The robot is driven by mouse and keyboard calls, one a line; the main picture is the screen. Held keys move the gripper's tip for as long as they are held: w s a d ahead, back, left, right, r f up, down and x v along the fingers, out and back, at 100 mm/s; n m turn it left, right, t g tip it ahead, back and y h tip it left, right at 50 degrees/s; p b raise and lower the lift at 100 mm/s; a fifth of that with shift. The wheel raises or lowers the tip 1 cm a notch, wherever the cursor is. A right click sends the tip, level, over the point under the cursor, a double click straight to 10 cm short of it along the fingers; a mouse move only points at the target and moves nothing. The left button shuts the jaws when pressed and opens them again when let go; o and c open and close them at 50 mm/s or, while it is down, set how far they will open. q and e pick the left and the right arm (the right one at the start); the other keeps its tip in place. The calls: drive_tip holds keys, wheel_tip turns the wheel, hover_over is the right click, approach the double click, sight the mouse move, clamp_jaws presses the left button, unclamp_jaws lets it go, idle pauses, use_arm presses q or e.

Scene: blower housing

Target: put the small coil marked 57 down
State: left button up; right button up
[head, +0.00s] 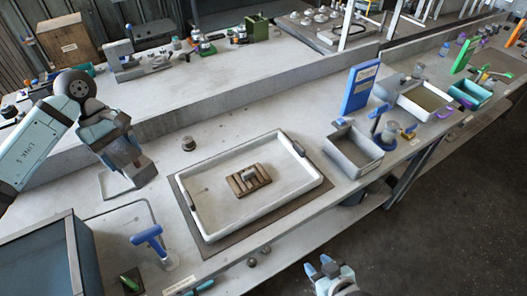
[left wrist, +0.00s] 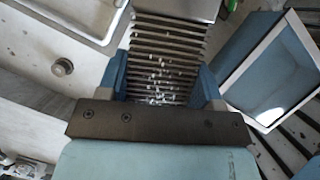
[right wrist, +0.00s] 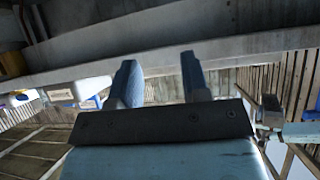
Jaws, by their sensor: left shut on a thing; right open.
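A small finned grey coil (left wrist: 168,50) is between the fingers of my left gripper (left wrist: 162,85) in the left wrist view. Its ribs run across the picture, with pale specks on them; I can read no number. In the head view my left gripper (head: 122,152) is shut on the coil (head: 142,172), over the bench left of the white tray (head: 188,205). I cannot tell whether the coil touches the bench. My right gripper (head: 330,266) is open and empty in front of the bench; its spread fingers also show in the right wrist view (right wrist: 160,80).
The white tray holds a wooden slatted rack (head: 240,187) with a small grey piece on it. A small round knob (head: 188,144) stands behind the tray. A blue-handled tool (head: 150,237) and a dark blue-grey box (head: 35,262) are at front left. A grey bin (head: 345,140) stands right of the tray.

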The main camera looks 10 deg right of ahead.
sight(160, 216)
use_arm(q)
drive_tip(key=f, duration=0.1)
drive_tip(key=f+b, duration=0.1)
drive_tip(key=f, duration=0.1)
drive_tip(key=shift+w+d, duration=0.1)
drive_tip(key=shift+w, duration=0.3)
drive_tip(key=shift+s+f+b, duration=0.15)
drive_tip(key=shift+b, duration=0.2)
drive_tip(key=shift+s+a+r, duration=0.2)
drive_tip(key=shift+s+a, duration=0.1)
drive_tip(key=shift+s, duration=0.3)
drive_tip(key=shift+w+d+f, duration=0.1)
drive_tip(key=shift+w+f, duration=0.1)
drive_tip(key=shift+f, duration=0.15)
wheel_tip(160, 216, down, 19)
drive_tip(key=p, duration=0.3)
drive_tip(key=shift+p, duration=0.3)
drive_tip(key=shift+f, duration=0.3)
use_arm(e)
drive_tip(key=shift+s+a+r, duration=0.2)
drive_tip(key=shift+a+r, duration=0.05)
drive_tip(key=shift+r, duration=0.15)
